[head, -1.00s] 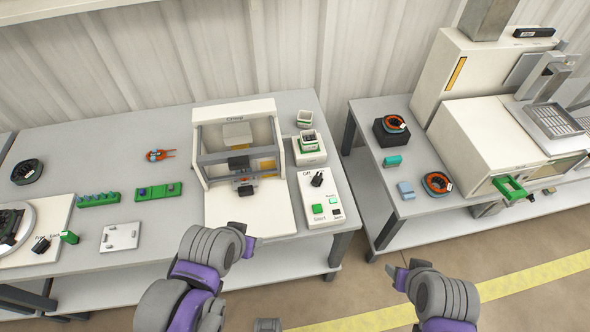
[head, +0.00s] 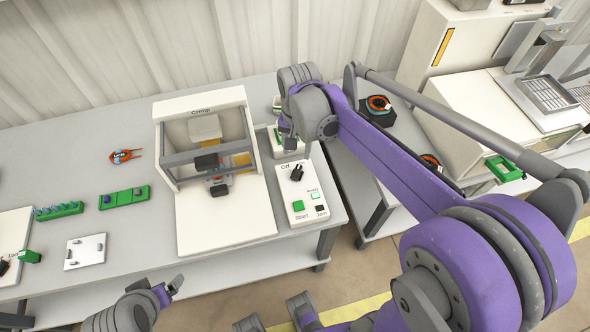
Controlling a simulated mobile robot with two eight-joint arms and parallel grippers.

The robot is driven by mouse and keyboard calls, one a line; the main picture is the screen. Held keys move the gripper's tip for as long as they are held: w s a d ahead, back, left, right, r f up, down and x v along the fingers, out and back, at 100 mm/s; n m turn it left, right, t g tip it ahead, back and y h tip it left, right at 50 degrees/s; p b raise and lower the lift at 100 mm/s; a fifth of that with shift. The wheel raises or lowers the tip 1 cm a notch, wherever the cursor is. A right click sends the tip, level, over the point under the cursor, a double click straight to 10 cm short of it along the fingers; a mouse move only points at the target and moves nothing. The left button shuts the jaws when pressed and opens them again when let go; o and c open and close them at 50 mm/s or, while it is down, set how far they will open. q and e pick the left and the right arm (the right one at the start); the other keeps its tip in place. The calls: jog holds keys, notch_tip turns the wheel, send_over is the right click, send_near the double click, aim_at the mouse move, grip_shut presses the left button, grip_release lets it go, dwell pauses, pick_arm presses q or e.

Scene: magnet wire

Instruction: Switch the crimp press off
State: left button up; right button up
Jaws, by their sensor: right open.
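The crimp press (head: 212,150) is a white frame with a "Crimp" label and a flat white base, standing on the grey table. To its right is the white control panel (head: 288,195). It has a black rotary knob (head: 297,174) beside an "Off" label, a green Start button (head: 298,205), a green Ready lamp (head: 315,195) and a black Jam indicator (head: 320,208). My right gripper (head: 298,146) is open, above and just behind the knob, apart from it. My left gripper (head: 172,288) is low in front of the table; its opening does not show clearly.
My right arm covers part of the gap between the tables and the right table. A small bin stand (head: 283,143) is close behind my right gripper. Green blocks (head: 124,198) and a white plate (head: 85,251) lie left of the press.

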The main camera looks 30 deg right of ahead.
aim_at(297, 170)
jog(key=shift+m, duration=0.5)
jog(key=f, duration=0.4)
jog(key=w+f+b, duration=0.1)
jog(key=f, duration=0.2)
jog(key=d+f, duration=0.1)
jog(key=f, duration=0.3)
jog(key=shift+w+f, duration=0.15)
jog(key=shift+f, duration=0.15)
grip_shut()
